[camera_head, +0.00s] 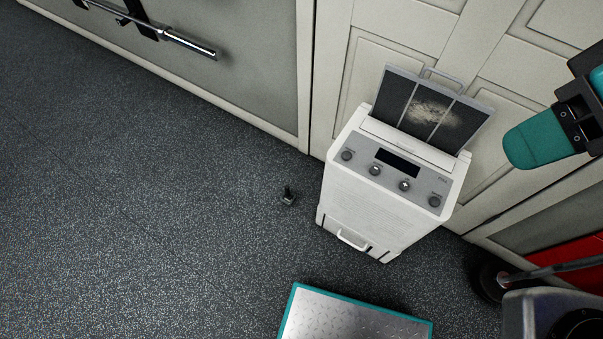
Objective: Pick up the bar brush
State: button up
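The white machine (385,215) has knobs, a front handle and a raised dusty filter panel (432,108). A teal-edged metal platform (350,318) lies at the bottom. A metal bar (185,41) is at upper left. Left floor is clear.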

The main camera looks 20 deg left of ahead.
aim_at(288, 197)
jog(key=u, duration=2.45)
jog(key=i, duration=2.6)
jog(key=z, duration=3.05)
